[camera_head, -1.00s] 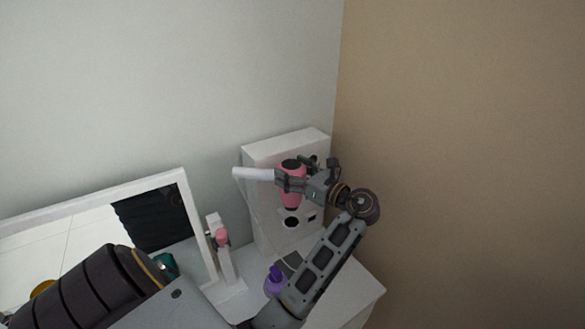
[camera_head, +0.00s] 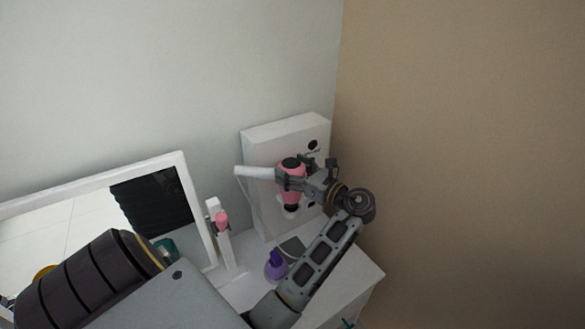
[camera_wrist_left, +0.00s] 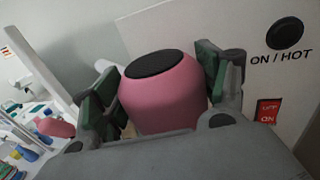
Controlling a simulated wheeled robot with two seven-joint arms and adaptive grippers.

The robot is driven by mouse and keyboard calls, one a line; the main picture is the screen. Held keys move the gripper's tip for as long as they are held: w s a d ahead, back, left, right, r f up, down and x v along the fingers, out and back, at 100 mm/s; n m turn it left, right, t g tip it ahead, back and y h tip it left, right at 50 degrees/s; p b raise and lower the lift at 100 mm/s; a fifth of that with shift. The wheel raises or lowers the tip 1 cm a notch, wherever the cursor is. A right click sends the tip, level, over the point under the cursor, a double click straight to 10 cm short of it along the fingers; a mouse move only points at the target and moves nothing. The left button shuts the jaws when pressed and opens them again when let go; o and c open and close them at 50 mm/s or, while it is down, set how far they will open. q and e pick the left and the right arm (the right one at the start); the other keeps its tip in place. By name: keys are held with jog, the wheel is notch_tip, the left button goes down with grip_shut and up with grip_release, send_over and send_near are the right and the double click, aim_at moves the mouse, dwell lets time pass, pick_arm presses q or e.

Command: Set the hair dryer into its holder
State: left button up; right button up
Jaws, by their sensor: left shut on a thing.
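The pink hair dryer (camera_head: 291,184) has a black end cap and a white part reaching left. My left gripper (camera_head: 292,178) is shut around its pink body. In the left wrist view the pink body (camera_wrist_left: 160,100) sits between the two fingers (camera_wrist_left: 158,88). The white upright box (camera_head: 258,215), apparently the holder, stands close behind the dryer. Its face shows "ON / HOT", a black round opening (camera_wrist_left: 284,33) and a red switch (camera_wrist_left: 268,110). The dryer's dark lower end overlaps a pale round area of the box; I cannot tell whether they touch.
A white-framed mirror (camera_head: 189,190) stands to the left, beside a small white stand with a pink item (camera_head: 222,222). A purple bottle (camera_head: 275,268) stands below the dryer, near my arm. The brown wall (camera_head: 460,150) lies to the right.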

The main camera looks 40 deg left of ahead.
dwell(0.7)
pick_arm(q)
jog(key=shift+p, duration=0.75)
jog(key=shift+p, duration=0.5)
dwell(0.8)
jog(key=shift+p, duration=0.85)
dwell(0.9)
jog(key=shift+f, duration=0.25)
dwell(0.5)
jog(key=shift+f, duration=1.55)
dwell(0.6)
jog(key=o, duration=1.6)
jog(key=shift+f, duration=0.1)
